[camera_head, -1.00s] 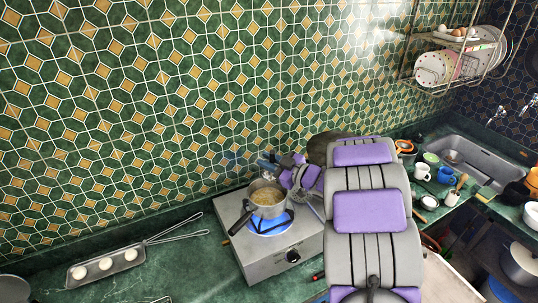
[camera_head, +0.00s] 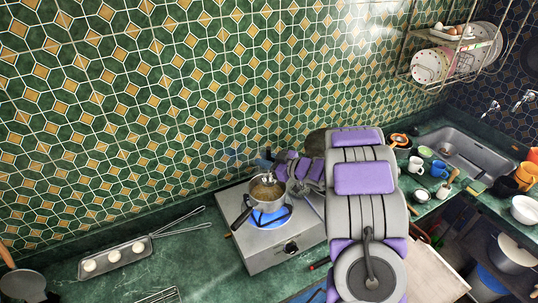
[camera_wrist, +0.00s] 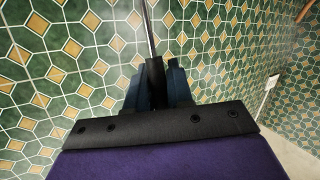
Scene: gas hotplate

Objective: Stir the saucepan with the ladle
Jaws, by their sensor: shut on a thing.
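The saucepan (camera_head: 262,206), metal with a dark handle, stands on the lit hotplate (camera_head: 270,257) with yellowish-brown contents. My gripper (camera_head: 264,164) is just above the saucepan's far side, partly hidden by its small size in the picture. In the wrist view my gripper (camera_wrist: 155,92) is shut on the black handle of the ladle (camera_wrist: 151,30), whose thin metal shaft runs out of the top of the picture. The ladle's bowl is out of the wrist view. In the head view I cannot make out whether the bowl is in the contents.
Blue flame shows under the saucepan. A tray (camera_head: 137,257) with white round pieces lies on the counter at left, beside tongs-like metal handles. Mugs (camera_head: 439,169) and small dishes crowd the right counter by the sink (camera_head: 472,152). The tiled wall is close behind the hotplate.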

